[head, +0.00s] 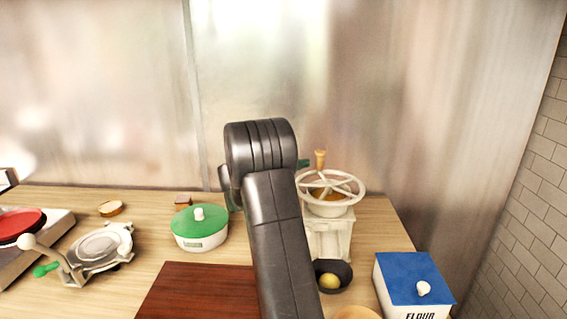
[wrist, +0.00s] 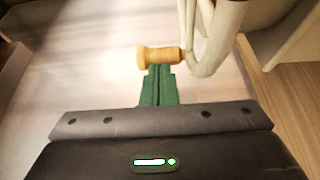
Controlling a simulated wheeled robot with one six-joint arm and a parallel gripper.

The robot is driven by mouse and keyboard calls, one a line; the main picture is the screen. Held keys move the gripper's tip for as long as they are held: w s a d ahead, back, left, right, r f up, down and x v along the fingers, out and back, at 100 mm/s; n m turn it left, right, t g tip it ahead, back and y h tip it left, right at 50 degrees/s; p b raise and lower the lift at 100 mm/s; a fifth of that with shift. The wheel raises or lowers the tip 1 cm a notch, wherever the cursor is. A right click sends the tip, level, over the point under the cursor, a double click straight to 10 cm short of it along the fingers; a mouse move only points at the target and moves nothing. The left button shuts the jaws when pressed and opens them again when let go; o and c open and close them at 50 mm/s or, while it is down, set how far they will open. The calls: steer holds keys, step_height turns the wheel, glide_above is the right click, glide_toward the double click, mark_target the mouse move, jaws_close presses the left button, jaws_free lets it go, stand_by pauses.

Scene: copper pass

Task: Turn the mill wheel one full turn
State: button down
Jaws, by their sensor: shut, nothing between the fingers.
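The mill (head: 334,232) is a cream-white body near the back right of the counter. Its spoked wheel (head: 352,181) lies flat on top, with an upright wooden knob (head: 320,158) on the far side of the rim. In the wrist view the knob (wrist: 160,57) lies across the tips of my gripper (wrist: 159,72), and the pale wheel rim (wrist: 205,62) is to its right. My green fingers are shut together with nothing between them, right at the knob; I cannot tell whether they touch it. In the head view my arm hides most of the gripper.
A dark bowl with a yellow ball (head: 329,281) stands before the mill. A blue-lidded flour box (head: 410,282) is at right. A green-lidded pot (head: 200,229), a brown board (head: 195,291) and a metal press (head: 97,247) are at left. A metal wall (head: 120,95) stands behind.

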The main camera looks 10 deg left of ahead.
steer(key=shift+x, duration=1.2)
steer(key=shift+w+d+f+m+g+h+b, duration=0.15)
steer(key=shift+w+d+m+g+h+b, duration=0.1)
steer(key=shift+w+m+g+h+b, duration=0.35)
steer(key=shift+w+d+m+g+h, duration=0.1)
steer(key=shift+d+m+g+h, duration=0.2)
steer(key=shift+g, duration=0.3)
steer(key=shift+w+d+m+g+h, duration=0.1)
steer(key=shift+d+m+g, duration=0.1)
steer(key=shift+m+g, duration=0.3)
